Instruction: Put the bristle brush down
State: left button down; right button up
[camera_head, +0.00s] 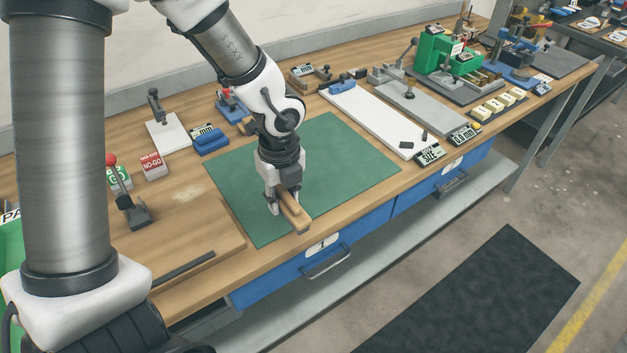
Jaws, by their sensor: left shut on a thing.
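My left gripper (285,203) points down over the front part of the green mat (345,150). It is shut on the bristle brush (296,214), a light wooden bar whose near end sticks out from between the fingers toward the bench's front edge. The brush's far end and its bristles are hidden by the gripper. I cannot tell whether the brush touches the mat. My right gripper is not in view.
Most of the mat is bare. Left of it are a blue block (211,142), a red NO-GO block (153,166) and a red-knobbed lever (128,195). Right of it lie a white board (372,121) and a SIZE display (429,153). Blue drawers (380,213) sit below the bench edge.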

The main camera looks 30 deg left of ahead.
pick_arm(q)
jog(key=p, duration=0.4)
send_over(307, 174)
jog(key=shift+s+f, duration=0.2)
jog(key=shift+f, duration=0.4)
jog(key=shift+w+f, duration=0.15)
jog(key=shift+f, duration=0.1)
notch_tip(307, 174, down, 2)
jog(key=shift+d+f, duration=0.1)
jog(key=shift+f, duration=0.65)
jog(key=c, duration=0.8)
grip_release()
jog(key=shift+c, duration=0.2)
